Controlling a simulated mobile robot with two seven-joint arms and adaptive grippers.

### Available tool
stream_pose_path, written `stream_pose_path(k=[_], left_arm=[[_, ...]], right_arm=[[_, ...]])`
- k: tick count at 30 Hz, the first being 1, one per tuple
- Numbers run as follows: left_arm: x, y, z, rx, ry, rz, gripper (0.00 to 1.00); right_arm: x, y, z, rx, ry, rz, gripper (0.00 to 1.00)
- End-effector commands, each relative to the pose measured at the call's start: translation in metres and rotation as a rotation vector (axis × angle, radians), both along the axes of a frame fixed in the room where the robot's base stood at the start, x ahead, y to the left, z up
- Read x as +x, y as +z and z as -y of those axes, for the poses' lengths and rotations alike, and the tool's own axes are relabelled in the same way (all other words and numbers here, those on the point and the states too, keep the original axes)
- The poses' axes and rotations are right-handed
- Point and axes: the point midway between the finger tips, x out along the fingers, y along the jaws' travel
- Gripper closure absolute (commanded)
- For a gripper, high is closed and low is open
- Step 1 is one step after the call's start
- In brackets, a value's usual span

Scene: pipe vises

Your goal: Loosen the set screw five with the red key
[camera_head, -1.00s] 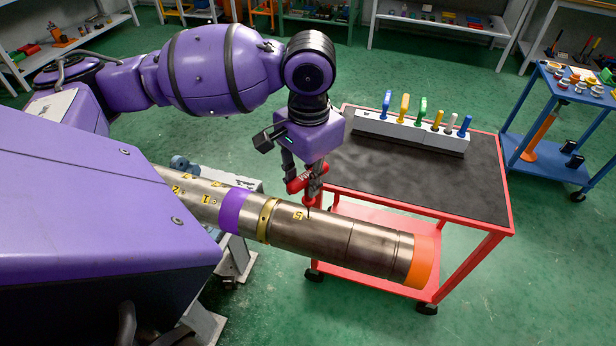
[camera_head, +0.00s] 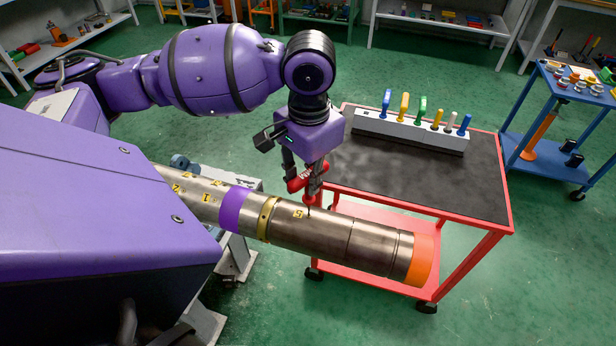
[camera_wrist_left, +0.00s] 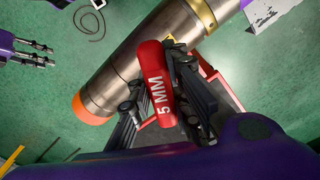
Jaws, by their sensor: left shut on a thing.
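The red key shows in the head view (camera_head: 295,184) and in the left wrist view (camera_wrist_left: 157,88), where its handle reads "5 MM". My left gripper (camera_head: 304,182) is shut on the handle, one finger on each side. The key's thin dark shank points down to the top of the steel pipe (camera_head: 335,232), beside the yellow label "5" (camera_head: 298,213). The shank's tip and set screw five are too small to make out. My right gripper (camera_wrist_left: 42,54) shows at the upper left of the left wrist view, fingers apart and empty.
A red cart (camera_head: 475,195) stands behind the pipe with a white rack (camera_head: 405,131) of coloured keys. The pipe has a purple band (camera_head: 234,208), a brass ring (camera_head: 266,219) and an orange end (camera_head: 420,262). A blue cart (camera_head: 545,172) stands at the right.

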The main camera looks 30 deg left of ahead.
Motion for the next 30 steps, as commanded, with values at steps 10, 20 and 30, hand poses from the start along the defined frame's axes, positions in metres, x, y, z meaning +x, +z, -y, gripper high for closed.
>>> stream_pose_path(k=[10, 20, 30], left_arm=[[-0.0021, -0.0061, -0.0002, 0.0, 0.0, -0.011, 1.0], [-0.0025, -0.008, -0.0006, 0.002, 0.001, -0.014, 1.0], [-0.0027, -0.0092, -0.0008, 0.002, 0.001, -0.015, 1.0]], right_arm=[[-0.0015, -0.0015, -0.0001, 0.0, 0.0, -0.004, 0.6], [-0.0018, -0.0018, -0.0001, 0.0, 0.0, -0.004, 0.6], [-0.0017, -0.0018, -0.0001, 0.0, 0.0, -0.005, 0.6]])
